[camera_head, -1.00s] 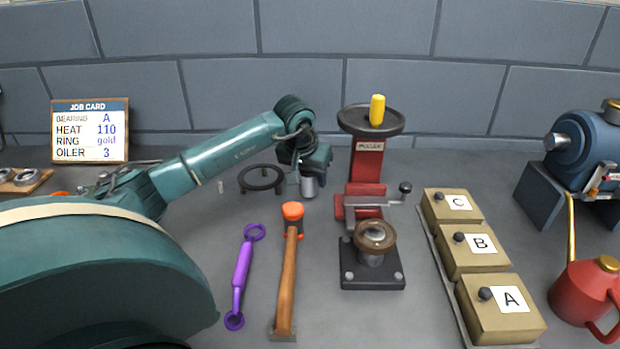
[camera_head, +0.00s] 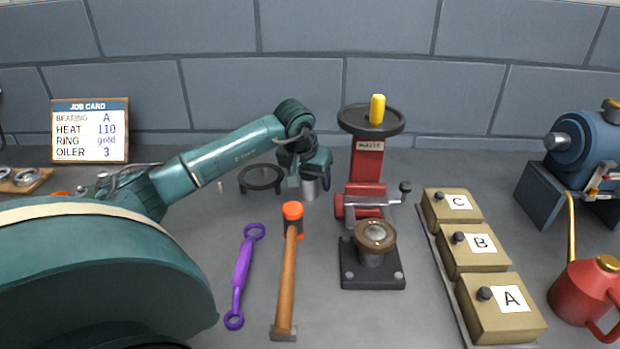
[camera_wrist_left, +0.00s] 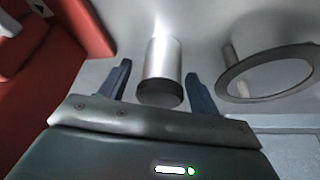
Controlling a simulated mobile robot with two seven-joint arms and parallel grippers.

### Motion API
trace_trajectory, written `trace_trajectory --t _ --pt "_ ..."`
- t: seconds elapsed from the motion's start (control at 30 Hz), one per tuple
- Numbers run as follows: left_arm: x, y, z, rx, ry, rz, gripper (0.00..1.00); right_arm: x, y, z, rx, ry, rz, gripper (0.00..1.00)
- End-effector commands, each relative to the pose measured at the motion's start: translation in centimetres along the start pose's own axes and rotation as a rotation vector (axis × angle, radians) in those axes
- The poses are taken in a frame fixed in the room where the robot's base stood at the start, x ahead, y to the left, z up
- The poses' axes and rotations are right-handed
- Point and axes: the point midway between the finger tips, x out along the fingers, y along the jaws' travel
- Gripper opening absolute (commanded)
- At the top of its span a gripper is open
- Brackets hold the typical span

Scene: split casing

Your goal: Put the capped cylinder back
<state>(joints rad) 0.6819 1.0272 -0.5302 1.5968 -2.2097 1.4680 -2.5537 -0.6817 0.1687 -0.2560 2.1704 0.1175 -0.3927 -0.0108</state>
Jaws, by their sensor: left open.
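The capped cylinder (camera_wrist_left: 163,62) is a silver cylinder with a dark cap, standing upright on the bench. It also shows in the head view (camera_head: 310,189), partly hidden by my left gripper. My left gripper (camera_wrist_left: 158,72) is open, with one blue-grey finger on each side of the cylinder near its capped end. Visible gaps separate the fingers from the cylinder in the left wrist view. In the head view the left gripper (camera_head: 308,181) is behind the mallet, left of the red press. My right gripper is not in view.
A black ring stand (camera_head: 262,180) is close left of the cylinder. The red press (camera_head: 367,165) with a handwheel is close right. A mallet (camera_head: 287,270) and purple wrench (camera_head: 241,275) lie in front. Boxes A, B and C (camera_head: 476,247) stand further right.

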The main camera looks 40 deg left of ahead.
Motion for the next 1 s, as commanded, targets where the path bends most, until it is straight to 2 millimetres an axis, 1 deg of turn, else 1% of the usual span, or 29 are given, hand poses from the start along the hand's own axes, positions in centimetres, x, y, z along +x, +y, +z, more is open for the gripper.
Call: trace_trajectory --t 0.17,0.4,0.5,0.6,0.77,1.0 --pt "-2.6 -0.1 -0.2 0.000 0.006 0.000 0.63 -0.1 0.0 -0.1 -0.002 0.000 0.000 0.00" --pt "-7.9 -0.1 -0.2 0.001 0.006 -0.001 0.63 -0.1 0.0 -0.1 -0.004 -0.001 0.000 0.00" --pt "-9.7 0.0 -0.1 0.001 0.005 -0.001 0.63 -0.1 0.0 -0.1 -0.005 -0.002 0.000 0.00" --pt "-11.0 0.0 -0.2 0.000 0.004 0.000 0.63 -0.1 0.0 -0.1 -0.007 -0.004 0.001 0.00" --pt "-12.0 0.0 -0.1 0.000 0.001 0.000 0.63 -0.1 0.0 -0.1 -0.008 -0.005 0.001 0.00" --pt "-12.1 0.0 -0.1 0.000 0.001 0.000 0.63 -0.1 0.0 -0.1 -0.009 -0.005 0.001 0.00"
